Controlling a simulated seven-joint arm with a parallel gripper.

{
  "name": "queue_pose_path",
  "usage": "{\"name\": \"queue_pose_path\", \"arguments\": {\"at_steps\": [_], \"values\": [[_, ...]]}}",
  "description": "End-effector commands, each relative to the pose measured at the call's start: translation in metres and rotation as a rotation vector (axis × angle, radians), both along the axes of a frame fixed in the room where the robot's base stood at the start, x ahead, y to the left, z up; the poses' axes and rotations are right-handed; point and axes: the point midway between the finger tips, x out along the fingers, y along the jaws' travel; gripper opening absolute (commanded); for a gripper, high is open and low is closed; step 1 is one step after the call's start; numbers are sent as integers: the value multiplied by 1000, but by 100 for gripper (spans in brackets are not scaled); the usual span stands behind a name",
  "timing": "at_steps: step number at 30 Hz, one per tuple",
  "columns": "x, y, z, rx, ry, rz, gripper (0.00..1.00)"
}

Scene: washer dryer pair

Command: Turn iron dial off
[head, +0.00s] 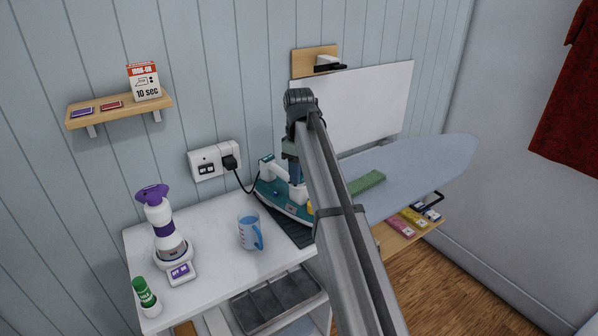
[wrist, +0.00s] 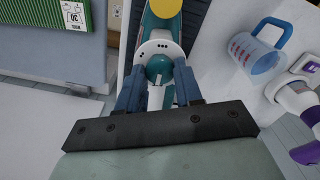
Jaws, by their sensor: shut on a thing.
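The iron (head: 283,197), teal and white, rests on a dark grey pad (head: 298,236) on the white table, below the wall socket. My arm crosses in front of it and hides part of it in the head view. In the wrist view, the iron (wrist: 163,12) lies straight ahead of my gripper (wrist: 159,88). The round teal dial (wrist: 160,68) sits on the iron's white face, which has small black dots. The two blue fingers are shut on the dial, one on each side.
A blue measuring cup (head: 249,232) and a purple-topped spray bottle (head: 164,225) stand left of the iron. A glue stick (head: 146,295) is at the front left. The ironing board (head: 425,160) is to the right. A black cord runs from the socket (head: 208,162) to the iron.

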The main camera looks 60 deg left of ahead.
Motion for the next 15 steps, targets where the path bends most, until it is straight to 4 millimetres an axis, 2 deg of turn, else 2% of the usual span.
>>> {"name": "queue_pose_path", "arguments": {"at_steps": [15], "values": [[0, -1, 0, -2, 0, 113, 5]]}}
